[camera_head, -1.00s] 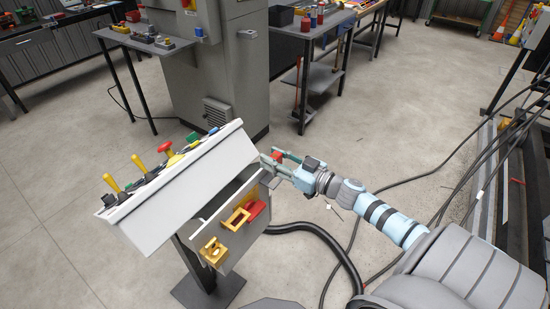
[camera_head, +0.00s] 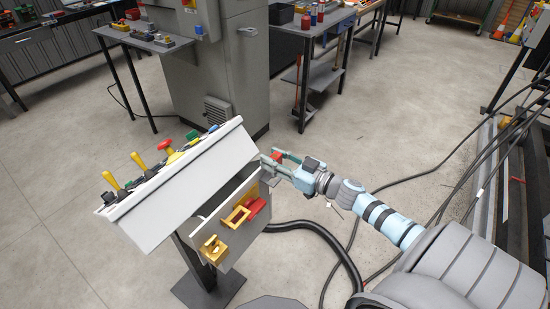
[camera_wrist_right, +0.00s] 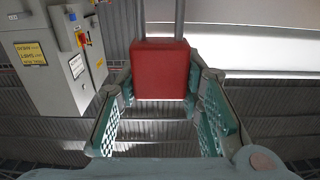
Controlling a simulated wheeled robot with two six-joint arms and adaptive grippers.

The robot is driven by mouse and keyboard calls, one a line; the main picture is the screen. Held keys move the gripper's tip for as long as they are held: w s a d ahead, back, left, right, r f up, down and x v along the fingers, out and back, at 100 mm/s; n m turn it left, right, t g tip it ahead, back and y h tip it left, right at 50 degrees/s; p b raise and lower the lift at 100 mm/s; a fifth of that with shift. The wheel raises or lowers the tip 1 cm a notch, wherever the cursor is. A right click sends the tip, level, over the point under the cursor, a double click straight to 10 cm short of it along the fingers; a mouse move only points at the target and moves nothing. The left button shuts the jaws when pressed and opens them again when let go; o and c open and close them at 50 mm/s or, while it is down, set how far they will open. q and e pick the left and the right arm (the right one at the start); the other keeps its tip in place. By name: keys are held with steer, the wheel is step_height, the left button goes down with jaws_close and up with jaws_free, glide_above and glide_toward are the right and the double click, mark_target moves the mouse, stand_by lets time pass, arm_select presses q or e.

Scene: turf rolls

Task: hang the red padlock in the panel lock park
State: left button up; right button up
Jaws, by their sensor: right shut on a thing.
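The red padlock (camera_wrist_right: 160,70) is held between the fingers of my right gripper (camera_wrist_right: 160,100), its two grey shackle legs running off the top of the right wrist view. In the head view my right gripper (camera_head: 277,163) is just right of the tilted panel, with a little of the red padlock (camera_head: 277,155) showing. The grey panel front (camera_head: 230,241) below the white sloping cover carries yellow pieces (camera_head: 237,215) and a red piece (camera_head: 256,208). I cannot tell which part is the lock park, or whether the padlock touches the panel. My left gripper is out of view.
The white panel cover (camera_head: 190,185) has yellow levers and red and green controls along its top. A grey cabinet (camera_head: 215,75) and a workbench (camera_head: 325,45) stand behind. A black hose (camera_head: 335,245) lies on the floor below my right arm.

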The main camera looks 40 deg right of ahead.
steer(key=shift+f+b, duration=1.45)
steer(key=shift+f, duration=0.6)
steer(key=o, duration=1.3)
steer(key=shift+s+d, duration=0.1)
steer(key=shift+s, duration=0.2)
steer(key=v, duration=1.1)
steer(key=shift+s, duration=0.2)
